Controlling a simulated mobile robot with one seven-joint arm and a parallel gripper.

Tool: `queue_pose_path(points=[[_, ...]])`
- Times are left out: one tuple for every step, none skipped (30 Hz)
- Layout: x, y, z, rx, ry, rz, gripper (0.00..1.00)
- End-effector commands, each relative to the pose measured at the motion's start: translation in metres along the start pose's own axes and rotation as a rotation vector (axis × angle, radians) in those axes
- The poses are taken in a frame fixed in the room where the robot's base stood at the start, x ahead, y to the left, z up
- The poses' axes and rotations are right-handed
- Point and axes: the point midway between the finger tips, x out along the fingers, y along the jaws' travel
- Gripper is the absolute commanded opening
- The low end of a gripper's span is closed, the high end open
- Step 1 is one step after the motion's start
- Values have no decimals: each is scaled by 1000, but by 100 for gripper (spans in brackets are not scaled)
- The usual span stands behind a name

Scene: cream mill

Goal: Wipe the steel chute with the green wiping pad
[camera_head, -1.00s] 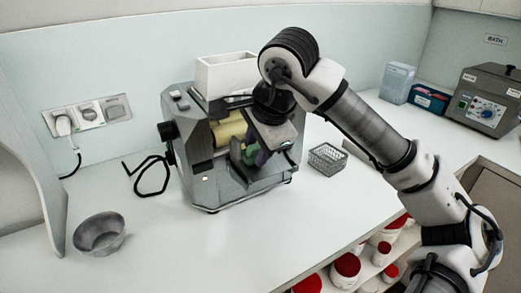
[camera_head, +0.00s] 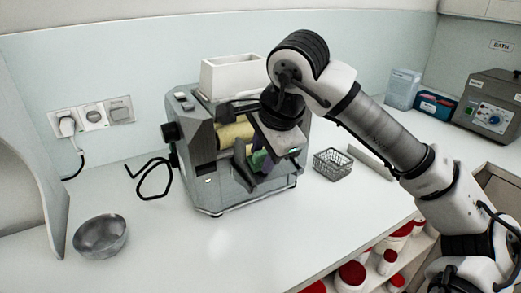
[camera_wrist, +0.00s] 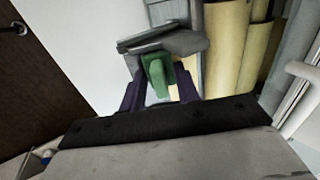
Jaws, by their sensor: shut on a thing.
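The mill (camera_head: 225,190) stands on the counter with its cream rollers (camera_head: 235,133) showing at the front; they also show at the right of the wrist view (camera_wrist: 228,45). My gripper (camera_head: 262,163) points down in front of the rollers, with dark purple fingers. In the wrist view my gripper (camera_wrist: 160,88) is shut on the green wiping pad (camera_wrist: 156,70). The pad also shows partly in the head view (camera_head: 258,158). The steel chute (camera_head: 241,172) lies below the rollers, partly hidden by my gripper. Whether the pad touches it I cannot tell.
A white hopper (camera_head: 230,78) tops the mill. A wire basket (camera_head: 333,164) stands to its right, a grey bowl (camera_head: 100,236) at the left front. The counter in front is clear. Red-lidded jars (camera_head: 350,274) stand below.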

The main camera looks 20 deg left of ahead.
Motion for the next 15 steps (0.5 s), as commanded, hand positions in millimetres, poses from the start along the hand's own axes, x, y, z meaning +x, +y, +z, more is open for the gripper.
queue_pose_path(points=[[2, 5, 0, 1, 2, 0, 14], [2, 8, -1, 1, 2, -1, 14], [2, 12, -1, 1, 2, -1, 14], [1, 14, 0, 1, 2, -1, 14], [1, 16, 0, 1, 1, -1, 14], [0, 18, 0, 1, 2, -1, 14], [0, 18, 0, 1, 2, -1, 14], [-1, 19, 0, 1, 2, -1, 14], [-1, 19, 0, 1, 1, -1, 14], [-2, 18, 0, 1, 1, -1, 14], [-2, 18, 0, 1, 1, -1, 14], [-2, 18, 0, 1, 1, -1, 14], [-2, 18, 0, 1, 1, -1, 14], [-2, 18, 0, 1, 1, -1, 14], [-2, 18, 0, 1, 1, -1, 14]])
